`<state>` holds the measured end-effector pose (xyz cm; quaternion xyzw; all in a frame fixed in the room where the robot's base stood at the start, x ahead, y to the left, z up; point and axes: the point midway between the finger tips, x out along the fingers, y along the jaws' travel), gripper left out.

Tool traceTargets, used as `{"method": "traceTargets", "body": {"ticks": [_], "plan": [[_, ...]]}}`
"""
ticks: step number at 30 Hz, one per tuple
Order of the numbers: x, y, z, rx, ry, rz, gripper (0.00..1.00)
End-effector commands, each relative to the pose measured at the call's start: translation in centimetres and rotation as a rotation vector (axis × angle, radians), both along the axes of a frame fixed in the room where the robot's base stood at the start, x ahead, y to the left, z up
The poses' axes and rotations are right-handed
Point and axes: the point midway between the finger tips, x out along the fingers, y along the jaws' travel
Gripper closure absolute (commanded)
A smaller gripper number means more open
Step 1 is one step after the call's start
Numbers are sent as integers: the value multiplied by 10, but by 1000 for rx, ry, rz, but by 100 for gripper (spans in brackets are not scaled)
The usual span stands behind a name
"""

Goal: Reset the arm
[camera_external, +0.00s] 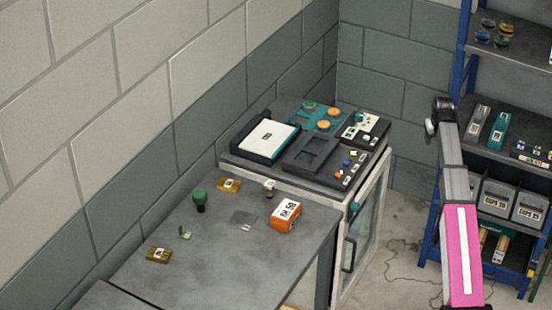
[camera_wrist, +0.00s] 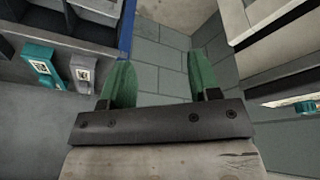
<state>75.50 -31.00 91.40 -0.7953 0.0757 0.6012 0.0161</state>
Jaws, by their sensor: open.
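My gripper (camera_wrist: 159,60) shows in the wrist view with its two green fingers spread apart and nothing between them. Grey block wall shows behind the gap. In the external view my arm rises at the right, with a pink lower link and grey upper links. Its upper end stands in front of the wall, between the cabinet and the shelf rack. My fingers cannot be made out in that view. The task names no separate object.
A grey table (camera_external: 180,232) holds several small items, including an orange block (camera_external: 286,214). Behind it, a glass-door cabinet (camera_external: 362,232) carries dark trays and fixtures. A blue-framed rack (camera_external: 433,225) with loaded shelves stands close to my arm at the right. Some floor shows between cabinet and rack.

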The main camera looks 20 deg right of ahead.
Motion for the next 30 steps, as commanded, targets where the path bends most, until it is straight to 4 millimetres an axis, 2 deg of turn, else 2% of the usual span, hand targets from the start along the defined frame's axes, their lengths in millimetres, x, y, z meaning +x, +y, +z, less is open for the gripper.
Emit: {"method": "traceTargets", "body": {"ticks": [1, 5, 8, 14, 20, 24, 30], "plan": [[-23, 2, -19, -9, -3, 20, 44], [-45, 18, -56, -18, 0, 60, 44], [-58, 38, -85, -14, 11, 77, 44], [-88, 100, -150, 14, 53, 98, 44], [-127, 166, -212, 43, 108, 110, 44], [-161, 208, -251, 60, 147, 117, 44], [-215, 262, -298, 76, 206, 126, 44]]}}
